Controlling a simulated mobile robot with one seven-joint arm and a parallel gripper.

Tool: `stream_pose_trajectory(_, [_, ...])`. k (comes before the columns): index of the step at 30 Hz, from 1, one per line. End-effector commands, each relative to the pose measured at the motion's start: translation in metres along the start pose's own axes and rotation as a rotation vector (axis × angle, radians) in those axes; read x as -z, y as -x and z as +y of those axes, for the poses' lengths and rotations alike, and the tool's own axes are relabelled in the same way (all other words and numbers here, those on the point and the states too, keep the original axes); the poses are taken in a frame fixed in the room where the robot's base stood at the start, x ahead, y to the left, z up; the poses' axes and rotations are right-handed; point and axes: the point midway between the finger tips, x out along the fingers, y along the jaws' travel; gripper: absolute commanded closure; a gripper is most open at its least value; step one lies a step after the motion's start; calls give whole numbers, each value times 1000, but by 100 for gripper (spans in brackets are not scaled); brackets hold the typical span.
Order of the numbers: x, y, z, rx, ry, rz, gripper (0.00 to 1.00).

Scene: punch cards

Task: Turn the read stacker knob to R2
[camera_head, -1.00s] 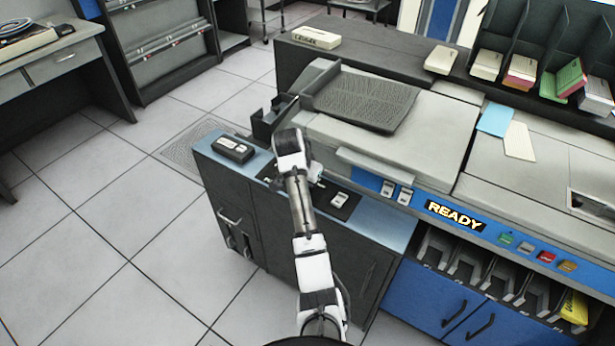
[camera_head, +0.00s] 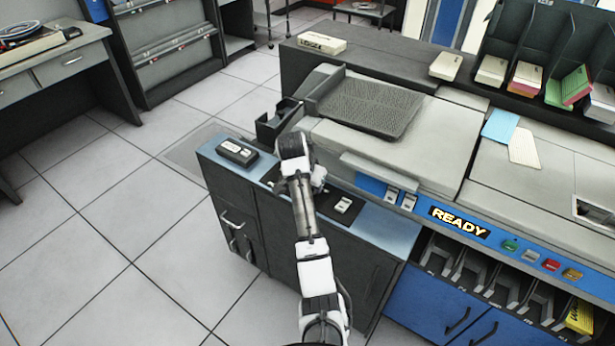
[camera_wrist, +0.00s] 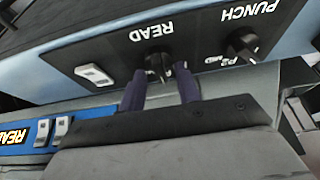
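The read knob (camera_wrist: 158,66) is a small black knob on a dark panel under the word READ, which appears upside down in the wrist view. My gripper (camera_wrist: 160,72) is open, with its two dark purple fingers on either side of this knob. I cannot tell whether either finger touches it. In the head view my gripper (camera_head: 317,178) is over the dark panel, mostly hidden by my wrist, and the read knob is hidden.
The punch knob (camera_wrist: 242,46), marked P2 and MID, is close to the right finger. A white rocker switch (camera_wrist: 94,75) is on the panel's other side. In the head view a black box with buttons (camera_head: 237,153) sits left of my arm and the grey machine cover (camera_head: 390,150) rises behind.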

Motion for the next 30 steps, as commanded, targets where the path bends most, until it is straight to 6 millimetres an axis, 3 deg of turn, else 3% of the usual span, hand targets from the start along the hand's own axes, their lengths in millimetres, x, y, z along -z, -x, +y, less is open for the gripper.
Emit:
stream_pose_trajectory(13, [2, 88, 0, 1, 1, -1, 67])
stream_pose_trajectory(30, [4, 122, -4, 9, 0, 13, 67])
